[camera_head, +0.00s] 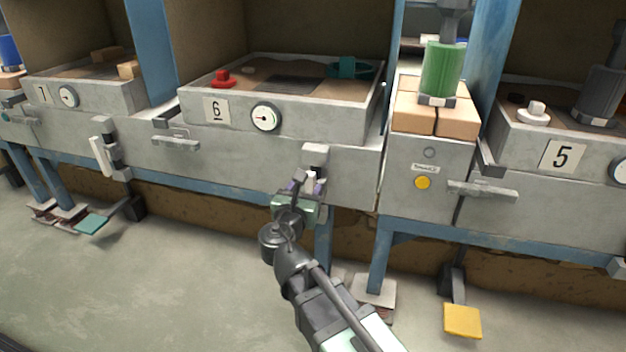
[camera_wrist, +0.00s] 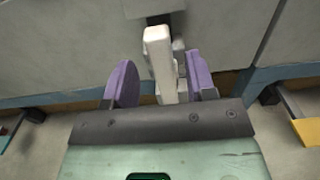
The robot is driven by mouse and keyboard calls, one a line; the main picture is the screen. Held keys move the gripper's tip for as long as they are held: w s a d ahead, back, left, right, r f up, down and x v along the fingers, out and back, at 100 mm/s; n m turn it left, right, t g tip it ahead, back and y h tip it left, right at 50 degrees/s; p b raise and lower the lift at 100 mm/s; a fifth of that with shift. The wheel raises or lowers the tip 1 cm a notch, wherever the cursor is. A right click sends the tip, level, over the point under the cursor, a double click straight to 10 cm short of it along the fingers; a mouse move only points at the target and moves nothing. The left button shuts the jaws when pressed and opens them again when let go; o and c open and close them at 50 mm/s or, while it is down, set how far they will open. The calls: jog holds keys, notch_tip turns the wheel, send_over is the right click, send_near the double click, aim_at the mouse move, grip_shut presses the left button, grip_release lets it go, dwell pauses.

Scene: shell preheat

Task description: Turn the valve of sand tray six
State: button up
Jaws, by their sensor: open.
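Sand tray six (camera_head: 330,128) is a grey box marked with a "6" plate (camera_head: 216,109) and a round dial (camera_head: 265,117). Its valve has a pale upright lever (camera_wrist: 160,58) below a grey mount (camera_head: 315,152) on the front wall, under the tray's right part. My gripper (camera_head: 305,186) is at this lever, and in the wrist view its two purple fingers (camera_wrist: 160,85) stand open on either side of it. The lever's lower end lies between the fingers. A gap shows on the left; I cannot tell whether the right finger touches. In the head view my gripper partly hides the lever.
A similar white lever (camera_head: 102,156) hangs at the left, below tray seven (camera_head: 100,95). Tray five (camera_head: 560,130) is at the right. A grey handle (camera_head: 176,141) juts out below tray six. A yellow pedal (camera_head: 462,321) is low at the right. The floor in front is clear.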

jog(key=x, duration=0.5)
jog(key=shift+w, duration=0.25)
jog(key=shift+d, duration=0.1)
jog(key=shift+c, duration=0.5)
grip_shut()
